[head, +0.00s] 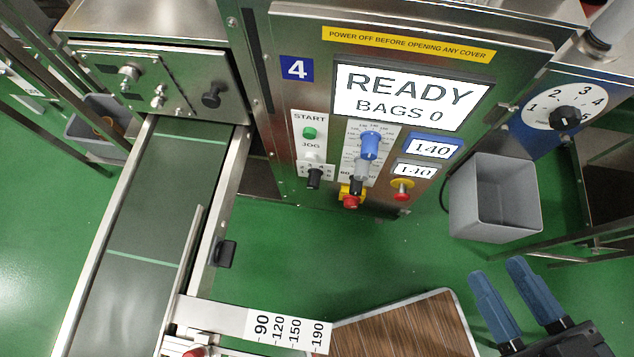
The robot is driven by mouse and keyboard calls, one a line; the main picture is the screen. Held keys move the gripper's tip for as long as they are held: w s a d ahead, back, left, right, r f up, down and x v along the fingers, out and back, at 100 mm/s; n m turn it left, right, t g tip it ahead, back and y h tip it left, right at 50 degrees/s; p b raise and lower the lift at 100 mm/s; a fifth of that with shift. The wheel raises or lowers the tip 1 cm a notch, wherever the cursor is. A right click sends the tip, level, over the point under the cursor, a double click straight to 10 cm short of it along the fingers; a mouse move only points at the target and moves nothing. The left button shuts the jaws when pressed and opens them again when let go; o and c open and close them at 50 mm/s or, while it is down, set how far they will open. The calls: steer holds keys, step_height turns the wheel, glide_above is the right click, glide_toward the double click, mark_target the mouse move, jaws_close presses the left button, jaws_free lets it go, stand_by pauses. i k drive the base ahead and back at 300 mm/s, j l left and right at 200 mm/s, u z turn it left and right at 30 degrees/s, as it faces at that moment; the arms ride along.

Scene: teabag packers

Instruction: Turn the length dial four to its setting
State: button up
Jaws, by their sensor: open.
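The packer panel marked 4 (297,68) faces me in the head view. On it, a blue knob (370,143) stands out from a white scale plate with small figures, most too small to read; this looks like the length dial. Its pointer direction cannot be told. A blue-framed display (432,146) beside it reads 140, and a white display (415,171) below also reads 140. The large screen (411,95) reads READY, BAGS 0. My gripper (499,272), with two blue fingers, is open and empty at lower right, well apart from the knob.
A grey bin (494,197) hangs at right. A conveyor (150,220) runs at left. A wooden board (405,328) lies in front.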

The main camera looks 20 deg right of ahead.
mark_target(355, 186)
steer(key=k+j+z, duration=0.15)
steer(key=j, duration=0.25)
steer(key=k+j+z, duration=0.2)
steer(key=j, duration=0.2)
steer(key=k+l+u, duration=0.1)
steer(key=k, duration=0.3)
steer(key=l, duration=0.1)
